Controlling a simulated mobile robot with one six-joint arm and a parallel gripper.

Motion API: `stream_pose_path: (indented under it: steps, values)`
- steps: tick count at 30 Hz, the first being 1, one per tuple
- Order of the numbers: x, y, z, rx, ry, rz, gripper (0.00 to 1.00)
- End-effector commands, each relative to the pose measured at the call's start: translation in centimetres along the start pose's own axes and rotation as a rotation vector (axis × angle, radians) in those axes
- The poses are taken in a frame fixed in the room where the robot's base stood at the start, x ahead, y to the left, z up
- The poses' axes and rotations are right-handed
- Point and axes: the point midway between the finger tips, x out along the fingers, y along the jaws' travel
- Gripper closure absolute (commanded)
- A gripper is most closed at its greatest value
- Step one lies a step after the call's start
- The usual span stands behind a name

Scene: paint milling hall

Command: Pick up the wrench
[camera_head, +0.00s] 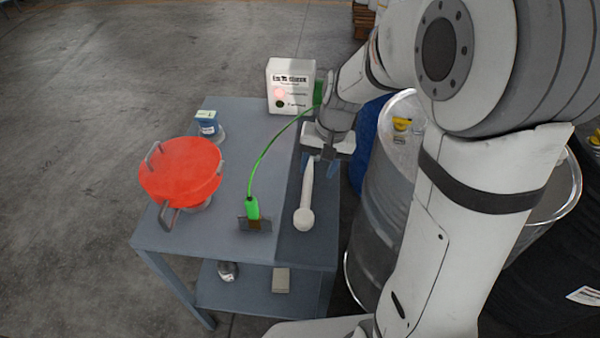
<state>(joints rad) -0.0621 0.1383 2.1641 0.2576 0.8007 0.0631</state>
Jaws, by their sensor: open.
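A pale, long-handled tool (304,208) with a rounded near end lies on the right part of the grey table. It is the only wrench-like thing in view, but its shape does not clearly show that it is a wrench. My gripper (320,172) points down over the far end of its handle. Its jaws are open. The handle's far end meets the gripper in the picture; I cannot tell whether it lies between the fingers or touches them.
Metal drums (398,175) stand close on the right. Open floor lies left.

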Motion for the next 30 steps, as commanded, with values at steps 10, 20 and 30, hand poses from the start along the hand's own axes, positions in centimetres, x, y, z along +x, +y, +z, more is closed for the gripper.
stream_pose_path:
  steps: [10, 20, 30]
  values:
    - [3.7, -0.3, -0.4, 0.01, -0.011, -0.004, 0.53]
    - [8.2, -0.5, -0.5, 0.011, -0.01, -0.005, 0.53]
    - [8.6, -0.5, -0.5, 0.011, -0.007, -0.005, 0.56]
